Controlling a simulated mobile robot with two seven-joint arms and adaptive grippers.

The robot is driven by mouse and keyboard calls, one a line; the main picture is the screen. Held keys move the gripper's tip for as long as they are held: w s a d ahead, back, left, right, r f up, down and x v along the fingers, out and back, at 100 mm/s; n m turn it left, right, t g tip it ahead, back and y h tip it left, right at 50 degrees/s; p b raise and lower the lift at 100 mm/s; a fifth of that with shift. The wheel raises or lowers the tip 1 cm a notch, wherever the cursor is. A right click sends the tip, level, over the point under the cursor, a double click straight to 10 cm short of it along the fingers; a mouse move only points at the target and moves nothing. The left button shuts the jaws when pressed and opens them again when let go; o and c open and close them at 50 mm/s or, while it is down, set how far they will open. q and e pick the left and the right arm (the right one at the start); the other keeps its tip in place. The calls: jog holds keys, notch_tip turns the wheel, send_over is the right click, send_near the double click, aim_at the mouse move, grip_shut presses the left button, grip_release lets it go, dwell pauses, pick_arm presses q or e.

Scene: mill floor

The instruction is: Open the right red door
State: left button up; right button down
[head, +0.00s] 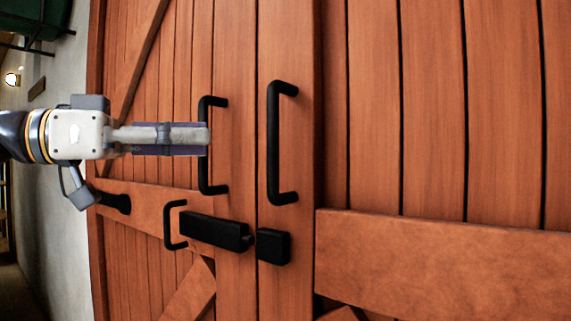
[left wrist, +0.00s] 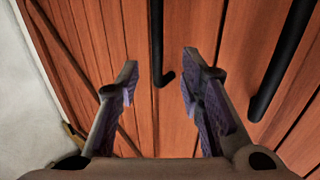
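The right red door (head: 430,110) fills the right of the head view, with a long black upright handle (head: 273,145) near its edge. The left red door (head: 230,60) has a similar black handle (head: 204,165). My left gripper (head: 207,138) is level, its fingertips overlapping the left door's handle in the head view. In the left wrist view my left gripper (left wrist: 160,65) is open, with the left door's handle (left wrist: 156,40) showing between the fingers. The right door's handle (left wrist: 284,68) is to the right, outside the fingers. Contact cannot be told. My right gripper is not in view.
A black latch bar (head: 216,232) with a small pull (head: 172,225) sits low on the left door, beside a black block (head: 273,246) on the right door. A pale wall (head: 55,220) is at left.

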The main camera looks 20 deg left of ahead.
pick_arm(q)
send_over(273, 188)
jog(key=shift+w+a, duration=0.15)
jog(key=shift+w, duration=0.25)
jog(key=shift+c, duration=0.4)
grip_shut()
